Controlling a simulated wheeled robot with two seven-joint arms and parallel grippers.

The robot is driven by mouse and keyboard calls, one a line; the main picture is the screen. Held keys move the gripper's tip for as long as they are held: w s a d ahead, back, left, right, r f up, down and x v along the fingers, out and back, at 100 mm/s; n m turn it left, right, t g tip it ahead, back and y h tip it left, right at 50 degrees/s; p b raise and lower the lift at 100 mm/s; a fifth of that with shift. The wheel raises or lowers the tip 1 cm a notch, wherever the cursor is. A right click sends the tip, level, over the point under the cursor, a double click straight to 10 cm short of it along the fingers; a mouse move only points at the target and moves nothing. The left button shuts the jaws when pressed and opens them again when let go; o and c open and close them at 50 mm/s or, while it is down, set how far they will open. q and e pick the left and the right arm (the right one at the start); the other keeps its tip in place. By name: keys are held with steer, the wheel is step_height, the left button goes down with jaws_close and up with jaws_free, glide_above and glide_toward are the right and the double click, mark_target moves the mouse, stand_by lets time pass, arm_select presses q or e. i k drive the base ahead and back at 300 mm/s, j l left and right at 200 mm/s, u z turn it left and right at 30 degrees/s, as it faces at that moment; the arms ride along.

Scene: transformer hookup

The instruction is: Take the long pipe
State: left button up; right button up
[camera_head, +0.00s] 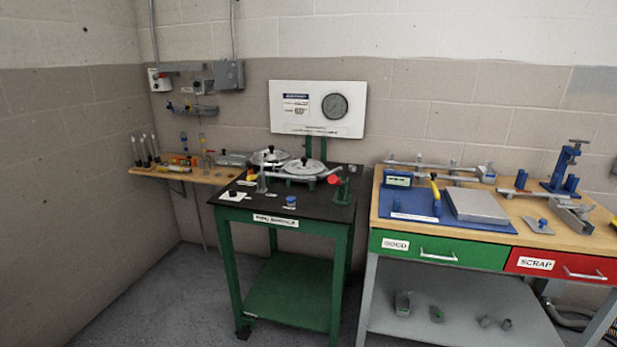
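A long thin grey pipe (430,167) lies along the back of the wooden workbench at the right, with fittings on it. A shorter grey bar (532,196) lies farther right on the same bench. I cannot tell for sure which of these is the long pipe. Neither of my grippers shows in the head view.
The green table (240,215) has a black top with lidded metal pots (302,167). The workbench (535,236) carries a blue mat (385,207), a grey plate (474,205) and a blue vise (564,170). A corner shelf (205,176) holds small tools. Grey floor (180,310) lies open at front left.

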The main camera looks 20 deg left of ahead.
mark_target(294, 177)
steer(key=i+j+u, duration=1.2)
steer(key=i+u, duration=0.2)
steer(key=i, duration=0.15)
steer(key=i+u, duration=0.45)
steer(key=i, duration=0.25)
steer(key=i+z, duration=0.3)
steer(key=z, duration=0.15)
steer(key=i+j+z, duration=0.25)
steer(key=z, duration=0.2)
steer(key=i+j+z, duration=0.4)
steer(key=k+l, duration=0.1)
